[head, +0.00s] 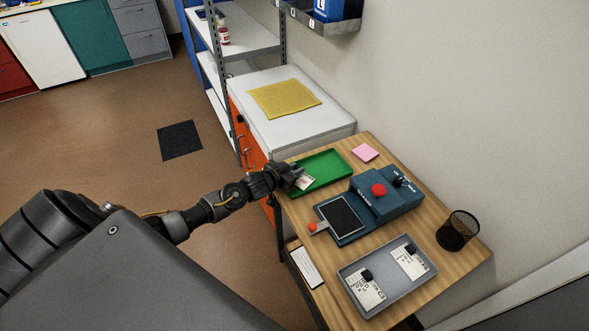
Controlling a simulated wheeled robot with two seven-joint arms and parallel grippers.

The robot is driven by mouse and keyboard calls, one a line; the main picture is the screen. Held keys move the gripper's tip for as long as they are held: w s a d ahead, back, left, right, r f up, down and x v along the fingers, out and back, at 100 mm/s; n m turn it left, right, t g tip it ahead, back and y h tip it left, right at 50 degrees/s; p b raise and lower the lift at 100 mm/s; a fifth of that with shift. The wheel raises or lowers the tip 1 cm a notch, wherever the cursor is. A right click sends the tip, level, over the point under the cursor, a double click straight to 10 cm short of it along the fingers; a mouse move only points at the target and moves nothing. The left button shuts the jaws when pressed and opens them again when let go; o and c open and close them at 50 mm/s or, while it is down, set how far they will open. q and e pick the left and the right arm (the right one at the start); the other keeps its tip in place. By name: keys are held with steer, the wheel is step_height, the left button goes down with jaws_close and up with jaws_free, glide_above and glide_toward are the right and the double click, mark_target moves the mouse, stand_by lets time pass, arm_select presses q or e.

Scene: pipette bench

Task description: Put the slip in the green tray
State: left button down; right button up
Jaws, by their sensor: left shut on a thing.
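The slip (306,183), a small white printed paper, is in the fingers of my left gripper (297,178). My left gripper is shut on it, over the near left part of the green tray (327,166). I cannot tell whether the slip touches the tray floor. The green tray lies on the wooden bench at its far left end, and its visible floor is otherwise empty. My right gripper is not in view.
A blue device (384,197) with a red button and dark plate stands beside the green tray. A grey tray (405,288) holds two printed cards with black blocks. A mesh cup (457,231), pink notes (365,152) and a white card (307,268) are nearby.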

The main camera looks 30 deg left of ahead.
arm_select(q)
steer(key=shift+f, duration=0.1)
steer(key=shift+f, duration=0.15)
steer(key=c, duration=1.5)
jaws_free()
steer(key=shift+c, duration=0.2)
steer(key=shift+r, duration=0.35)
steer(key=shift+s, duration=0.35)
steer(key=v, duration=1.1)
steer(key=shift+b, duration=0.4)
